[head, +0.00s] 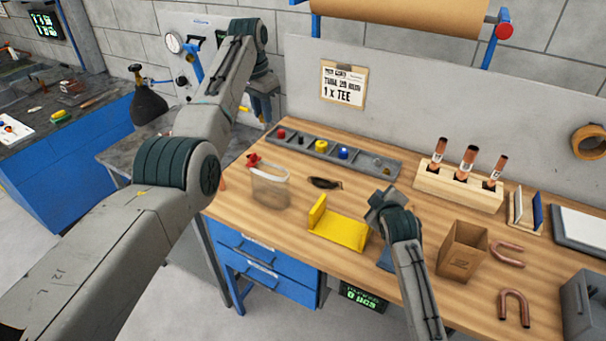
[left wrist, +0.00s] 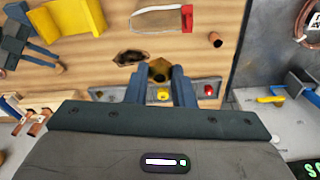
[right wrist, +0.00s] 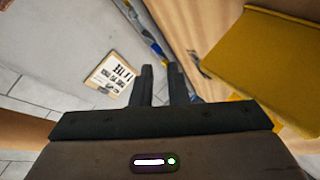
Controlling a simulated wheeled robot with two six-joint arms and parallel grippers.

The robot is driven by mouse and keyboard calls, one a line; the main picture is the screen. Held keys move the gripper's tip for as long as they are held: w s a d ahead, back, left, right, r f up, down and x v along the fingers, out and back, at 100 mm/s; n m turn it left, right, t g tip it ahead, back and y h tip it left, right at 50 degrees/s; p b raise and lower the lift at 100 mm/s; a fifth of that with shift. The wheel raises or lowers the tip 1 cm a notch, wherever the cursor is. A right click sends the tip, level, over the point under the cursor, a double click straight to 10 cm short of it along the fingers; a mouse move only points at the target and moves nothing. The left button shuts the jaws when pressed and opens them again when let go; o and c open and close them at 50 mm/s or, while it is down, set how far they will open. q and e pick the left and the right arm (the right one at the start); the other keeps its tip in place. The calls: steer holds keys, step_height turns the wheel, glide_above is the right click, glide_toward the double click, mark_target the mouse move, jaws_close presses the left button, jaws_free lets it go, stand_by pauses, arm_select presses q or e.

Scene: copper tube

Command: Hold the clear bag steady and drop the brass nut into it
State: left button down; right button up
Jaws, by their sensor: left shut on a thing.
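The clear bag (head: 270,188) stands open on the left part of the bench, with a red piece at its rim. In the left wrist view the bag (left wrist: 160,20) lies beyond my fingertips. My left gripper (head: 262,105) is raised at the bench's back left, apart from the bag. In the left wrist view its fingers (left wrist: 159,80) are shut on the brass nut (left wrist: 158,70). My right gripper (head: 385,203) is over the middle of the bench, right of the yellow stand. Its fingers (right wrist: 160,75) are apart with nothing seen between them.
A grey parts tray (head: 318,150) with coloured pieces runs behind the bag. A yellow stand (head: 338,228) and a small dark item (head: 325,183) lie right of the bag. A wooden block (head: 455,188) with copper tubes, a cardboard box (head: 463,250) and copper bends (head: 514,308) are farther right.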

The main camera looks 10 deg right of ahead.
steer(key=w+a+r+n+g+y, duration=0.1)
steer(key=w+a+r+y, duration=0.65)
steer(key=a, duration=0.25)
arm_select(q)
steer(key=shift+a, duration=0.1)
arm_select(e)
steer(key=g+y, duration=0.4)
steer(key=y, duration=0.2)
glide_toward(268, 175)
steer(key=shift+h, duration=0.25)
steer(key=x, duration=1)
steer(key=shift+r, duration=0.15)
jaws_close()
